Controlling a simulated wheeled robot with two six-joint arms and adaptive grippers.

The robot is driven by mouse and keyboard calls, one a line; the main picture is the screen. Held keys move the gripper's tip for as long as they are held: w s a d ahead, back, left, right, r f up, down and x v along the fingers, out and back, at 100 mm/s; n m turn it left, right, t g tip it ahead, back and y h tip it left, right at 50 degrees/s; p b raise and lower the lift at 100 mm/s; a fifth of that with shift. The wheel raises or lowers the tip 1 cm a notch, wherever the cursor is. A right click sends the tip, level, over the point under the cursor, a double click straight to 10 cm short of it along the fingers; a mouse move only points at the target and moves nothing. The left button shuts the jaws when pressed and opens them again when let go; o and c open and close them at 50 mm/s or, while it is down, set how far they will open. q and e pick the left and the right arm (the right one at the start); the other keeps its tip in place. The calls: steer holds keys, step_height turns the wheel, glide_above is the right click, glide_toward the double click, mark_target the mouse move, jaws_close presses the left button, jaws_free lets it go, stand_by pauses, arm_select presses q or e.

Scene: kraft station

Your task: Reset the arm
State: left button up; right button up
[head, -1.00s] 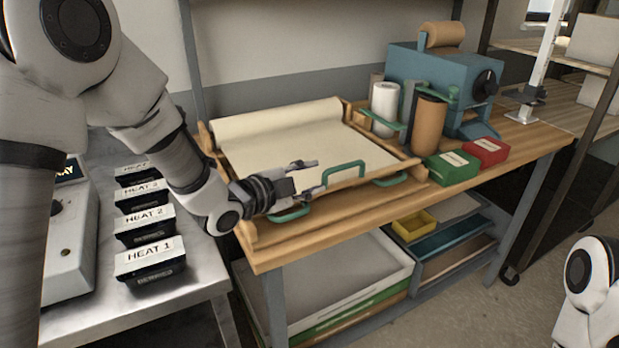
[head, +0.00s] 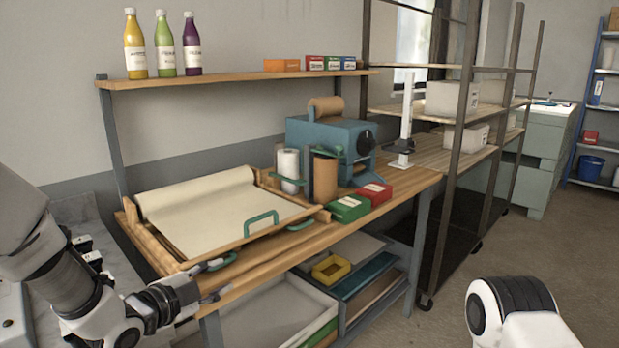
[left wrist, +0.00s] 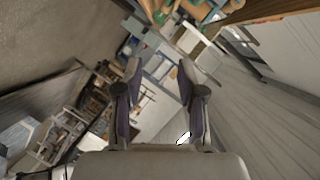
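The wooden bench (head: 330,236) holds a blue machine (head: 330,140), a green box (head: 349,208) and a red box (head: 374,193). Several bottles and boxes stand on the shelf (head: 230,78) above. A yellow bin (head: 331,268) is below. The floor at the right is open.

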arm_select(q)
step_height(320, 180, down, 9)
steer(key=g, duration=0.2)
steer(key=s+a+f+n+g+y+p, duration=0.1)
steer(key=s+f+n+g+y, duration=0.15)
steer(key=s+f, duration=0.6)
steer(key=s+a+f+n+g+y+p, duration=0.1)
steer(key=s+f+n+g, duration=0.3)
steer(key=f, duration=0.7)
steer(key=s+a+f+n+g+y, duration=0.1)
steer(key=s+f+n, duration=0.1)
steer(key=s, duration=0.5)
steer(key=s+a+f+n+g+y, duration=0.1)
steer(key=s+a+f+n+g, duration=0.1)
steer(key=s+n, duration=0.3)
steer(key=s+a+f+n+g+y, duration=0.1)
steer(key=s+a+f+n+g, duration=0.1)
steer(key=s, duration=0.7)
steer(key=shift+s+a+f+n+p, duration=0.2)
steer(key=shift+f+n+p, duration=0.15)
steer(key=shift+f+n, duration=0.6)
arm_select(e)
steer(key=r, duration=0.1)
steer(key=w+r, duration=0.1)
steer(key=shift+w+r, duration=0.2)
steer(key=shift+r, duration=0.1)
